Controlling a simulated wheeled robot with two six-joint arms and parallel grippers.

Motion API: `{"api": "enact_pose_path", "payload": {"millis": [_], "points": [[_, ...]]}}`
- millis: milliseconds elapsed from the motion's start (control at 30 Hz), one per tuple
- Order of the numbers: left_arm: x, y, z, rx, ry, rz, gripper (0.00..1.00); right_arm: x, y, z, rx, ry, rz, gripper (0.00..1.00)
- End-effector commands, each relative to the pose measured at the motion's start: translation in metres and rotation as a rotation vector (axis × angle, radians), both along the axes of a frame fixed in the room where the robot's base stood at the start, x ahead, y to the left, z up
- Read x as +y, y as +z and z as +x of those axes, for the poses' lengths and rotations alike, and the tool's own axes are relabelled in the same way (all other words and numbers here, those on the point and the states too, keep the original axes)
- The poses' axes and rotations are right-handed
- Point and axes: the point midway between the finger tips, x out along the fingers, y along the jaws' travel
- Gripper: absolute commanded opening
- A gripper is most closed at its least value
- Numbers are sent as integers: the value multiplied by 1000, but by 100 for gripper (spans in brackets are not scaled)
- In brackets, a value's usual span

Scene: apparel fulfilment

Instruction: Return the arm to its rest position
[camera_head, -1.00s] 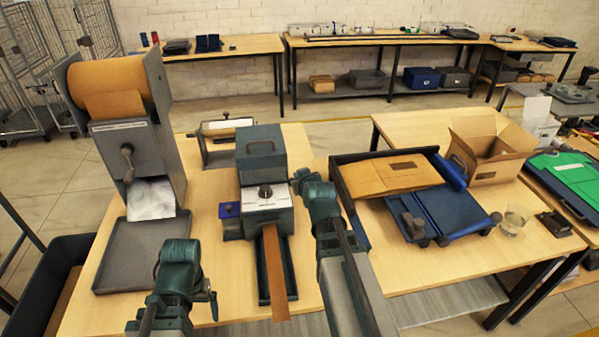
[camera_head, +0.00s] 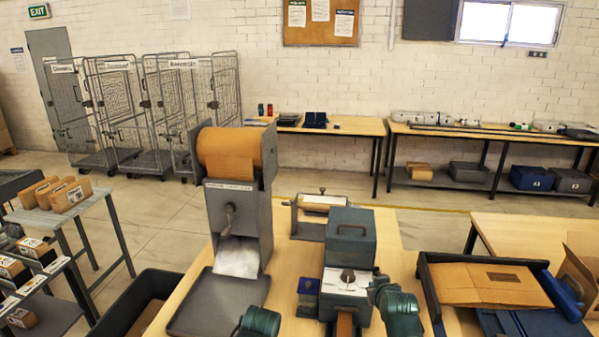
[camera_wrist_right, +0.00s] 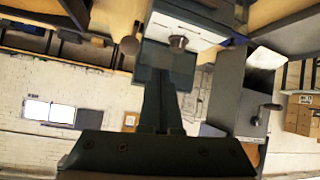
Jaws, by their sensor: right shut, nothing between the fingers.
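My right arm shows at the bottom of the head view, and its gripper (camera_head: 377,285) is beside the right side of the grey sealing machine (camera_head: 348,238). In the right wrist view the dark fingers of the right gripper (camera_wrist_right: 168,66) are shut with nothing between them.
A grey dispenser with a brown roll (camera_head: 228,152) and a grey tray (camera_head: 215,303) stand on the table left of the machine. A blue folding board with a brown sheet (camera_head: 490,285) lies to the right. Wire cages (camera_head: 125,110) and a shelf with boxes (camera_head: 65,215) are at left.

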Motion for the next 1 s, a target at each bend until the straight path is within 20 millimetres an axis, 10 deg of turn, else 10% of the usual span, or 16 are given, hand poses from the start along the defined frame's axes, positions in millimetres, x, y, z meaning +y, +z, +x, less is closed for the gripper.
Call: {"api": "enact_pose_path", "payload": {"millis": [200, 400, 633, 1000], "points": [[0, 0, 0, 0, 0, 0, 97, 121, -64, -61, 426, 171, 22, 0], [0, 0, 0, 0, 0, 0, 97, 183, -92, -146, 793, 234, -52, 0], [0, 0, 0, 0, 0, 0, 97, 202, -94, -197, 990, 234, -129, 0], [0, 0, 0, 0, 0, 0, 97, 203, -94, -203, 1012, 230, -137, 0]]}}
